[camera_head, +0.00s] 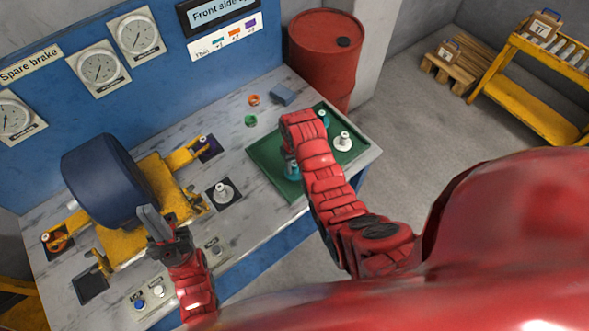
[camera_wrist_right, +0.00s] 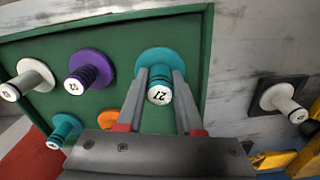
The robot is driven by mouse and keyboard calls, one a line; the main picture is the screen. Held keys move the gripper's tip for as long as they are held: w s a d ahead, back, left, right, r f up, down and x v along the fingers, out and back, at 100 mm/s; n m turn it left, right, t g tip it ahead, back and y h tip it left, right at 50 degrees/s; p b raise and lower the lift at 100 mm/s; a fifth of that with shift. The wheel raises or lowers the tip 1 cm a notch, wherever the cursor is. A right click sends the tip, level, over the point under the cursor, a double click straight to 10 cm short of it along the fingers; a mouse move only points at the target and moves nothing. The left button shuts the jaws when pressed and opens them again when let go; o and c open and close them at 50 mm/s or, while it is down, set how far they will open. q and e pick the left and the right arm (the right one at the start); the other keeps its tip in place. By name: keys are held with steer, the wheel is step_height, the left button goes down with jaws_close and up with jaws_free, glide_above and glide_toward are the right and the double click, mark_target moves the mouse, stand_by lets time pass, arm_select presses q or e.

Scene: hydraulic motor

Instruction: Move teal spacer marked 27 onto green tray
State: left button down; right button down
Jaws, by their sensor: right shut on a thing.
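The teal spacer marked 27 (camera_wrist_right: 157,62) is between the fingers of my right gripper (camera_wrist_right: 160,92), which is shut on its stem. Its wide teal flange is against or just above the green tray (camera_wrist_right: 120,40), close to the rim; I cannot tell if it touches. In the head view the spacer (camera_head: 291,170) shows at the left front part of the tray (camera_head: 265,158), partly hidden by my right arm. My left gripper (camera_head: 150,217) is beside the blue motor drum, with no spacer visible in it; its finger gap is unclear.
The tray also holds a white spacer (camera_wrist_right: 33,78), a purple spacer (camera_wrist_right: 88,68), another teal spacer (camera_wrist_right: 65,128) and an orange part (camera_wrist_right: 108,118). A white spacer (camera_head: 222,191) stands on a dark pad left of the tray. The blue motor drum (camera_head: 105,180) sits on a yellow stand.

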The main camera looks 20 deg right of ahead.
mark_target(294, 171)
step_height(294, 171, down, 2)
steer(key=shift+s+f+p, duration=0.1)
steer(key=shift+f+p, duration=0.05)
steer(key=shift+p, duration=0.5)
steer(key=shift+f, duration=0.3)
steer(key=c, duration=0.6)
jaws_free()
steer(key=shift+f, duration=0.1)
steer(key=shift+o, duration=0.2)
